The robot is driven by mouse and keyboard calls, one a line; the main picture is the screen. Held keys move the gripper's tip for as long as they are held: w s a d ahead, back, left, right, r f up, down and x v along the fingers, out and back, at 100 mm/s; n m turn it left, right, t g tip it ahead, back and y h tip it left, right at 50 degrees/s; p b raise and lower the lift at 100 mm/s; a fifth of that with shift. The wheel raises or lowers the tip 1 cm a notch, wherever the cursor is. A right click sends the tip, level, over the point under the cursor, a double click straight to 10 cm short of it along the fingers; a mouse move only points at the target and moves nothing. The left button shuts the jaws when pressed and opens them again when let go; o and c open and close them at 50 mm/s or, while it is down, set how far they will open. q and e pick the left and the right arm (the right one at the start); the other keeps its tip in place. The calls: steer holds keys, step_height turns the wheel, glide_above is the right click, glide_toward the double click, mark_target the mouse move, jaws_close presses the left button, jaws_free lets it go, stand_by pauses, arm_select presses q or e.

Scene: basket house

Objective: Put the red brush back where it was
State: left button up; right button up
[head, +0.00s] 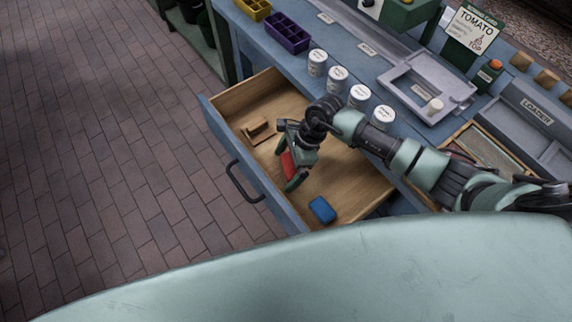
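My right gripper (287,168) reaches in from the right and points down into the open drawer (222,137). The red brush (288,164) is between its two green fingers, which appear closed on it. Much of the brush is hidden by the fingers, and I cannot tell whether it touches the drawer floor. A small wooden block or holder (258,130) lies in the drawer to the left of the gripper. A blue block-like object (322,209) lies in the drawer to the right of the gripper. My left gripper is not in view.
Several white-lidded jars (337,78) stand on the blue bench above the drawer. A purple divided tray (287,33) and a yellow one (254,8) stand at the back. A grey tray (425,88) lies further right. The drawer has a dark handle (240,183); open brick floor lies left.

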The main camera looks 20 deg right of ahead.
steer(key=shift+r, duration=0.1)
steer(key=shift+r, duration=0.25)
steer(key=v, duration=1.1)
steer(key=shift+d+r, duration=0.2)
steer(key=shift+r, duration=0.15)
steer(key=shift+r, duration=0.1)
